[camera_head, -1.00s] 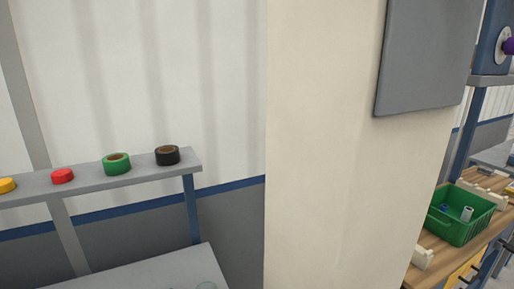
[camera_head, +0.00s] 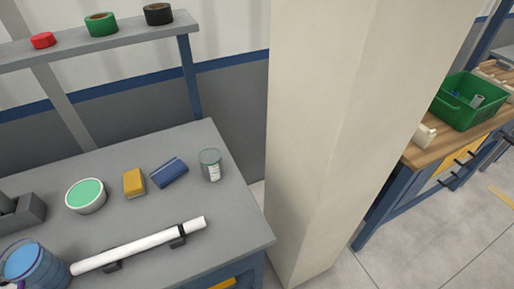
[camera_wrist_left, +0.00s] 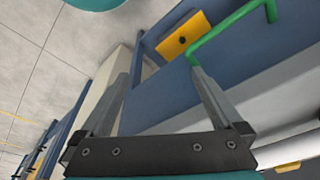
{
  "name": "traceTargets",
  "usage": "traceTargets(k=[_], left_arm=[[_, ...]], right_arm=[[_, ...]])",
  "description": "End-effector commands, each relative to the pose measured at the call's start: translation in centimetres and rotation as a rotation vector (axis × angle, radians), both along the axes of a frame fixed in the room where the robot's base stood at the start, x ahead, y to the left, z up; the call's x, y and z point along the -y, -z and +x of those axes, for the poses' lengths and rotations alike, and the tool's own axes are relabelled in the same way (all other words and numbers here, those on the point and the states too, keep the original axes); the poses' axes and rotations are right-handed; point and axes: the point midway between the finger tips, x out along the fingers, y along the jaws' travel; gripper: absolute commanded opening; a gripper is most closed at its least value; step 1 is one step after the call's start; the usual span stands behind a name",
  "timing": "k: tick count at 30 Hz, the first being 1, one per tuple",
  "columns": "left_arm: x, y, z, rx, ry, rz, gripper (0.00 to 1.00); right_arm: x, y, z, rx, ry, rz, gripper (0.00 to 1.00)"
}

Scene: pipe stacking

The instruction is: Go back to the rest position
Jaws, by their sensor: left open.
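My left gripper (camera_wrist_left: 160,78) shows in the left wrist view with its two fingers spread apart and nothing between them. Beyond the right fingertip is a bent green bar (camera_wrist_left: 232,28); I cannot tell whether it touches the finger. Neither gripper shows in the head view, and the right gripper is in no view. In the head view a white pipe (camera_head: 140,246) lies across dark holders on the grey table (camera_head: 225,225).
Farther right, a wooden bench carries a green bin (camera_head: 470,101). Floor shows between pillar and bench.

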Motion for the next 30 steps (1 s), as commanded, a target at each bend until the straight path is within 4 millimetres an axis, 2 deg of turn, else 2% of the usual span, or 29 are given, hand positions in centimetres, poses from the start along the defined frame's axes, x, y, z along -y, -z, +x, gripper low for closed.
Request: traceTargets(k=[1,3,11,15,18,21,24,27,30], left_arm=[[-0.1,3.4,-0.6,-0.015,0.002,0.002,1.00],[-0.2,6.5,-1.4,-0.025,0.004,0.003,1.00],[-0.8,17.5,-5.6,-0.064,0.012,0.009,1.00],[-1.4,23.0,-8.7,-0.087,0.017,0.012,1.00],[-1.9,26.4,-11.2,-0.103,0.021,0.015,1.00],[-2.3,29.0,-13.4,-0.115,0.024,0.017,1.00],[-2.7,30.8,-15.2,-0.124,0.026,0.019,1.00],[-2.9,31.7,-16.4,-0.130,0.029,0.021,1.00],[-3.0,31.8,-16.4,-0.130,0.029,0.021,1.00]], right_arm=[[0.0,1.6,0.0,0.000,0.000,0.000,0.50],[0.0,2.6,0.0,0.000,0.000,0.000,0.50],[0.0,6.8,0.0,0.001,0.001,-0.001,0.50],[0.1,9.1,0.1,0.001,0.001,-0.001,0.50],[0.1,10.8,0.1,0.001,0.001,-0.001,0.50],[0.1,12.1,0.1,0.001,0.002,-0.001,0.50],[0.1,13.0,0.1,0.001,0.002,-0.001,0.50],[0.1,13.6,0.1,0.001,0.002,-0.002,0.50],[0.1,13.6,0.1,0.001,0.002,-0.002,0.50]])
